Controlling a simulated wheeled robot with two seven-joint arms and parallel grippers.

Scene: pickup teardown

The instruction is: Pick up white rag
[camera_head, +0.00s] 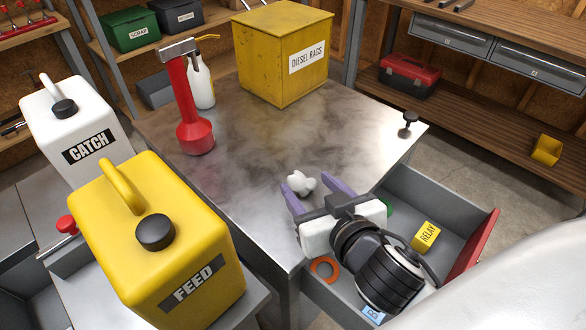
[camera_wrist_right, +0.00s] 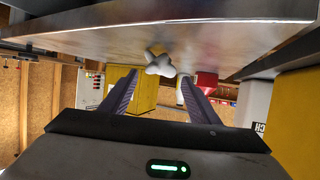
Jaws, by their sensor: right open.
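The white rag (camera_head: 300,183) is a small crumpled lump on the metal table (camera_head: 240,130), near its front edge. My right gripper (camera_head: 315,190) is open, its two purple fingers reaching toward the rag from the front right. In the right wrist view the rag (camera_wrist_right: 159,63) appears ahead, between the lines of the open fingers (camera_wrist_right: 153,88), near the fingertips. I cannot tell whether the fingers touch it. My left gripper is not in view.
An open drawer (camera_head: 400,200) with a yellow relay box (camera_head: 425,236) lies below my right arm. A yellow diesel rags bin (camera_head: 265,60), a red funnel-shaped tool (camera_head: 192,115) and a white bottle (camera_head: 201,85) stand farther back. Yellow feed (camera_head: 165,270) and white catch (camera_head: 60,125) jugs stand left.

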